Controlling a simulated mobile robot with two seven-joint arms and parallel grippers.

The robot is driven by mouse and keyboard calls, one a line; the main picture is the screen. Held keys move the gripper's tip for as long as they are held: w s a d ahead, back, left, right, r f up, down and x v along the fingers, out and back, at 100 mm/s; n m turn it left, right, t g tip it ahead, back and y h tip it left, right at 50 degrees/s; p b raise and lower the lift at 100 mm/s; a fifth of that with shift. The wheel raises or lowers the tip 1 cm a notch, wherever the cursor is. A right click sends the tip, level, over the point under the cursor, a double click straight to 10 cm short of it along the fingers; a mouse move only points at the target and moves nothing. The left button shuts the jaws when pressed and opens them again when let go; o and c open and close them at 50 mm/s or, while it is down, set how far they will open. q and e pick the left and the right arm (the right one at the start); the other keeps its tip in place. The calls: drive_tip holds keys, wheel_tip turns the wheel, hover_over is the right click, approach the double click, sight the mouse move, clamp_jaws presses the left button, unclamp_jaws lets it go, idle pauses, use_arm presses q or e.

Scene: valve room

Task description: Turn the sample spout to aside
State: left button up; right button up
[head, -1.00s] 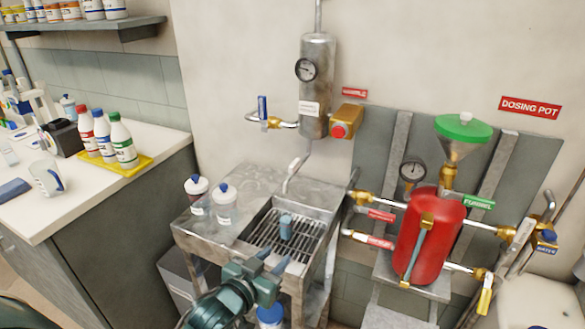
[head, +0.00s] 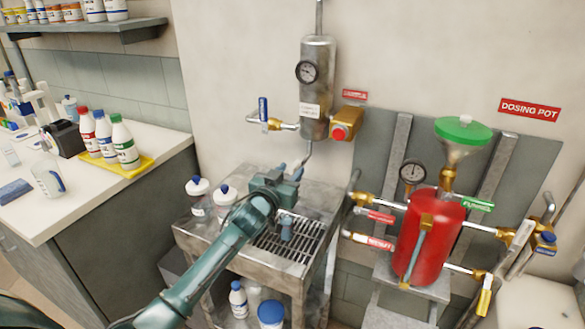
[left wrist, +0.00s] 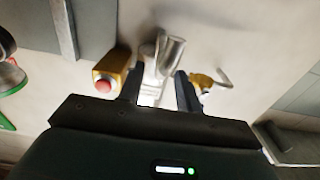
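The sample spout (head: 308,150) is a thin bent metal pipe under the steel sample cylinder (head: 314,90) on the wall. It comes down toward the grated sink (head: 270,245); its lower end is hidden by my left gripper. My left gripper (head: 291,170) is at the spout's lower part, above the back of the sink, with its fingers apart. In the left wrist view the two fingers (left wrist: 161,92) stand open, with a bright metal piece between them and the cylinder (left wrist: 170,52) beyond. I cannot tell whether either finger touches the spout. My right gripper is not in view.
A red button box (head: 346,124) and blue-handled valve (head: 263,110) flank the cylinder. The red dosing pot (head: 428,240) is at right.

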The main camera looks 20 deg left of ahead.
use_arm(q)
drive_tip(key=shift+w+d, duration=0.1)
drive_tip(key=shift+w, duration=1)
drive_tip(key=shift+c, duration=0.3)
clamp_jaws()
